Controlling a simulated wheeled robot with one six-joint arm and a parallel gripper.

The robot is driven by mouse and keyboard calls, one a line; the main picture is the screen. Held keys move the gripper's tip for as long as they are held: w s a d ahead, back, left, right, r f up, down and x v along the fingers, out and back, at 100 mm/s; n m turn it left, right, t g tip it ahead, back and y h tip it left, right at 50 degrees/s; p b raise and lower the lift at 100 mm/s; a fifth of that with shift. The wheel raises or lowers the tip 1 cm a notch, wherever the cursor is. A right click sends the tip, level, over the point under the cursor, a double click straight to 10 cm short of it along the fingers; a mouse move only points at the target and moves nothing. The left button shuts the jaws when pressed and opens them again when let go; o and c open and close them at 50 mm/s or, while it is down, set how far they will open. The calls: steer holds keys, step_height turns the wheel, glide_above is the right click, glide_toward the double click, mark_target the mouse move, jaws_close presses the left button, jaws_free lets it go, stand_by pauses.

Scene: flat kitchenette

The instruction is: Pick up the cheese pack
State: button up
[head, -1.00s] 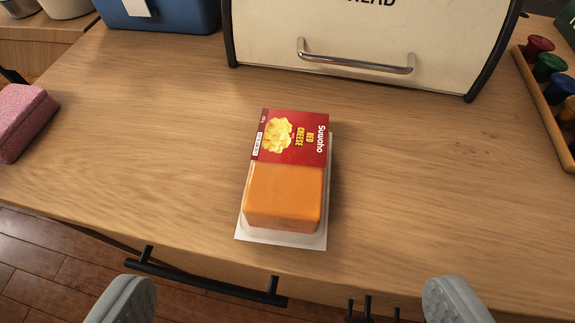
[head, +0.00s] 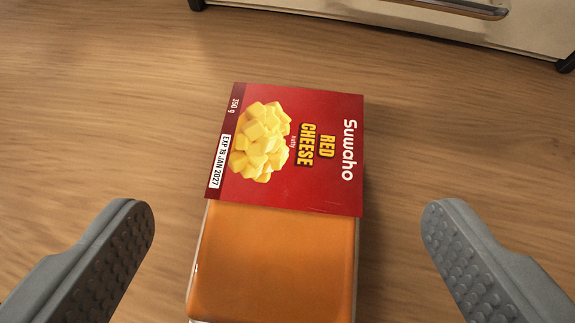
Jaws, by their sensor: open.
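The cheese pack (head: 280,200) lies flat on the wooden counter in the middle of the head view. It has a red label reading "Suwaho Red Cheese" on its far part and an orange block showing on its near part. Its near end is cut off by the bottom of the picture. My gripper (head: 288,222) is open, with one grey studded finger to the left of the pack and one to the right. Both fingers are apart from the pack, with a gap on each side.
The bread box (head: 520,28) with its metal handle stands on the counter (head: 90,110) at the back right, beyond the pack. The counter on both sides of the pack is clear in view.

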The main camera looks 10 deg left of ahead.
mark_target(291, 193)
steer(key=x, duration=0.4)
steer(key=shift+w+r, duration=0.15)
steer(key=c, duration=1.3)
